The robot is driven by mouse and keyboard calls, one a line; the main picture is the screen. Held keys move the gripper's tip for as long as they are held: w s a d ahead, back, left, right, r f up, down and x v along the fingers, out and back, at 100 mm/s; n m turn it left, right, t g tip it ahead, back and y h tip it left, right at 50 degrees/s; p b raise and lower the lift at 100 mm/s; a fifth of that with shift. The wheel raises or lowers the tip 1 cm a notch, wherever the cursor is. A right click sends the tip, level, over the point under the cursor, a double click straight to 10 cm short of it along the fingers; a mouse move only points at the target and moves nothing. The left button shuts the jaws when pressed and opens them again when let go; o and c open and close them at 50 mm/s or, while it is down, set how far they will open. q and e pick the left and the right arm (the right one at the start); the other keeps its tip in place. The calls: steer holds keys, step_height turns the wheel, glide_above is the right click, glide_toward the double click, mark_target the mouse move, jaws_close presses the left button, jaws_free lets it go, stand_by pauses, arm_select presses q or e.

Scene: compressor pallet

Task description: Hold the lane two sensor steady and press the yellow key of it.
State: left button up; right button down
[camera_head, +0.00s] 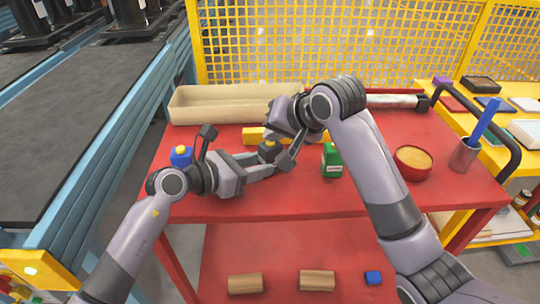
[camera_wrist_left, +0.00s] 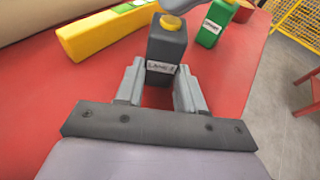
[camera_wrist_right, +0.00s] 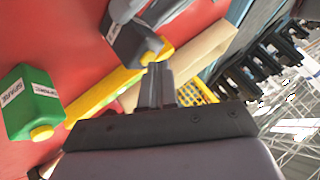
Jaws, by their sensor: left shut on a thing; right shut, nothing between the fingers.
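The lane two sensor is a dark grey box (camera_wrist_left: 166,47) with a white label, upright on the red table. Its yellow key (camera_wrist_left: 171,22) is on top; the key also shows in the head view (camera_head: 268,143) and the right wrist view (camera_wrist_right: 148,57). My left gripper (camera_wrist_left: 160,92) is shut on the sensor's lower body, one finger on each side. My right gripper (camera_wrist_right: 157,66) is shut and empty, its fingertips right by the key from above. I cannot tell whether they touch it.
A yellow bar (camera_head: 253,135) lies just behind the sensor, with a beige tray (camera_head: 190,108) farther back. A blue box with a yellow top (camera_head: 181,157) stands left, a green box labelled spare (camera_head: 332,160) right. A bowl (camera_head: 413,163) and metal cup (camera_head: 463,157) stand farther right.

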mark_target(274, 146)
stand_by(0.3)
steer(key=shift+r, duration=0.85)
step_height(274, 146, up, 5)
stand_by(0.4)
arm_select(q)
steer(key=o, duration=0.9)
steer(key=shift+a, duration=0.1)
